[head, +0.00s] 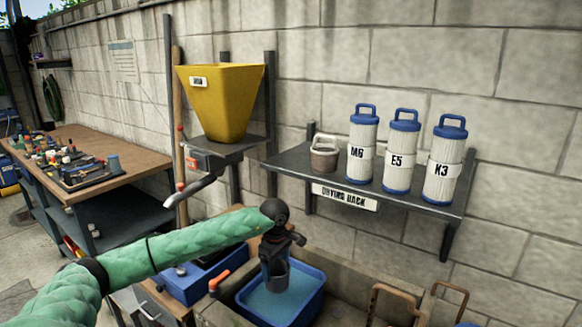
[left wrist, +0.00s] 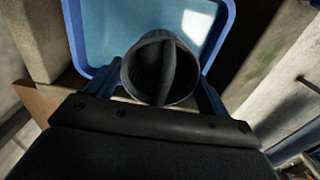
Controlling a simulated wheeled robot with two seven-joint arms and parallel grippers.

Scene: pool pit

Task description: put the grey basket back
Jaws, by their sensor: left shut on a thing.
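A dark grey basket (head: 277,279) is in my left gripper (head: 273,262), above the blue tub (head: 243,308) of water. In the left wrist view the basket (left wrist: 140,78) shows its round rim and a handle band across its opening, between the two fingers. The gripper is shut on it. Whether the basket's bottom touches the water is unclear. The drying rack (head: 290,160), a grey wall shelf, holds a small brownish-grey basket (head: 323,160) at its left end. My right gripper is out of view.
Three white filter cartridges with blue caps, M6 (head: 361,145), E5 (head: 401,152) and K3 (head: 443,162), stand on the rack. A yellow hopper (head: 220,100) is mounted left of it. A cluttered workbench (head: 120,160) stands at far left. Brown handles (head: 392,290) rise right of the tub.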

